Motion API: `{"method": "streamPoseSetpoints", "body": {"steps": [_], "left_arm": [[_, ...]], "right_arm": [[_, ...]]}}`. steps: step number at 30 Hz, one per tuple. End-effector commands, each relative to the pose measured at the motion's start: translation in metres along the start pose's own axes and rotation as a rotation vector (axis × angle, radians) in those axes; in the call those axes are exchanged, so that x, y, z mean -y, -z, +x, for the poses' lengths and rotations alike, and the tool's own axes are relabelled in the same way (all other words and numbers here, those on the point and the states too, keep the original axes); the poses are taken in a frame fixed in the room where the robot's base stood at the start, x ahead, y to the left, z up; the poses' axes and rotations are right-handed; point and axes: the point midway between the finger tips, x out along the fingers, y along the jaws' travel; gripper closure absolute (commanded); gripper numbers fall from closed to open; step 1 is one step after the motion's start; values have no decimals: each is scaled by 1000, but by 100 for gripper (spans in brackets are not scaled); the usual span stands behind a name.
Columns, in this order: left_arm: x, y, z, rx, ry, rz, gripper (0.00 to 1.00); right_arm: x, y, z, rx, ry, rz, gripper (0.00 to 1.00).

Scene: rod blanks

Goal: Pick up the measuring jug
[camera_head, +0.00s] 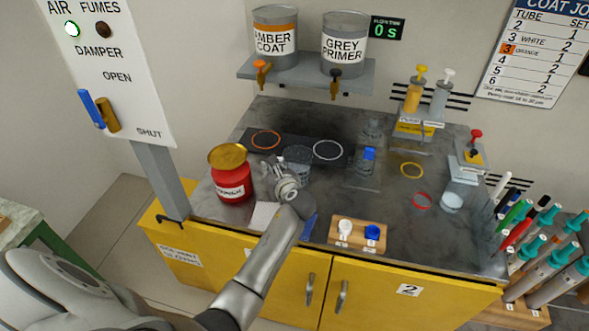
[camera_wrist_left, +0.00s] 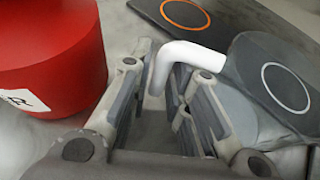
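The measuring jug (camera_head: 299,156) is a clear, greyish vessel standing on the bench, partly hidden by my left gripper in the head view. In the left wrist view its see-through body (camera_wrist_left: 262,122) is at the right, with a white bent handle (camera_wrist_left: 160,68) reaching left. My left gripper (camera_head: 290,178) is at the jug's near left side. In the wrist view the fingers of the left gripper (camera_wrist_left: 163,100) stand on both sides of the handle, with a gap between them. Firm contact with the handle does not show. My right gripper is not in view.
A red jar (camera_head: 233,181) with a tan lid stands close left of the gripper; it fills the wrist view's left side. A dark mat (camera_head: 346,161) with rings lies behind the jug. A wooden block (camera_head: 357,235) holds white and blue items at the front edge.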

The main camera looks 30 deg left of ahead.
Motion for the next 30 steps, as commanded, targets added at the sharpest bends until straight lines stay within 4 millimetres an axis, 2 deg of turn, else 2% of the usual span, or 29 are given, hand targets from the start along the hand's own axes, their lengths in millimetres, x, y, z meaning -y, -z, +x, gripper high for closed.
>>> {"method": "streamPoseSetpoints", "body": {"steps": [3,10,14,15,30], "left_arm": [[0,0,8,-1,1,-1,82],[0,0,8,-1,1,-1,82],[0,1,8,-1,1,-1,99],[0,0,8,-1,1,-1,100],[0,-4,7,2,2,-2,100]], "right_arm": [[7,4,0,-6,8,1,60],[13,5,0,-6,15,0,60],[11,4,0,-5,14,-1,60],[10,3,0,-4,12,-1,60],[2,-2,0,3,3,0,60]]}}
